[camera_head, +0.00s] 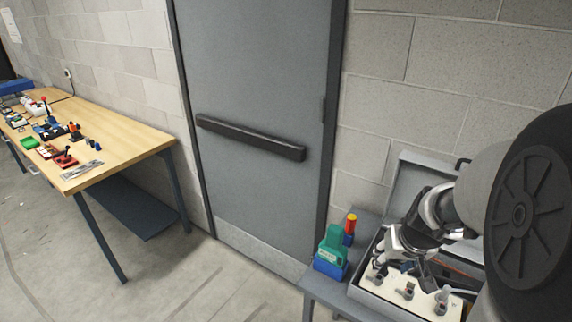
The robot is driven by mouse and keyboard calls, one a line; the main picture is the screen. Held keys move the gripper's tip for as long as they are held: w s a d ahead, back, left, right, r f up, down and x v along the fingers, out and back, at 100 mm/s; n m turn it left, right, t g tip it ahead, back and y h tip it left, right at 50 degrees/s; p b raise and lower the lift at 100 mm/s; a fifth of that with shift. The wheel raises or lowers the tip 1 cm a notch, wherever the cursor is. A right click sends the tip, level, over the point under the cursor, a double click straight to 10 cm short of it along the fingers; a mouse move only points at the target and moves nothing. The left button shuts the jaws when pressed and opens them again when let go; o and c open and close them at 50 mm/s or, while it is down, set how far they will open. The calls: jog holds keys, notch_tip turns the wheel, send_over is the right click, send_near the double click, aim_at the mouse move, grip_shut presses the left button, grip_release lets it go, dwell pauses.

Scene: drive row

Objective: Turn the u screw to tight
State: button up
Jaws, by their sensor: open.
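A light panel (393,295) lies in an open grey case on the small table at the lower right. A row of small grey screw-like fittings stands on it, among them a left one (379,277), a middle one (408,290) and a right one (441,302). Their markings are too small to read, so I cannot tell which is the u screw. My gripper (403,262) is open just above the left and middle fittings, pointing down. It and my arm hide the back of the panel. I cannot tell whether a finger touches a fitting.
The raised case lid (408,181) stands behind my gripper. A grey door (255,75) is behind. A cluttered wooden bench (125,135) stands far left, with clear floor between.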

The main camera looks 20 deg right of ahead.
jog(key=d, duration=0.2)
jog(key=b, duration=0.6)
send_near(378, 279)
jog(key=x, duration=0.7)
jog(key=shift+f, duration=0.3)
jog(key=shift+c, duration=0.4)
jog(key=shift+r, duration=0.1)
jog(key=c, duration=0.9)
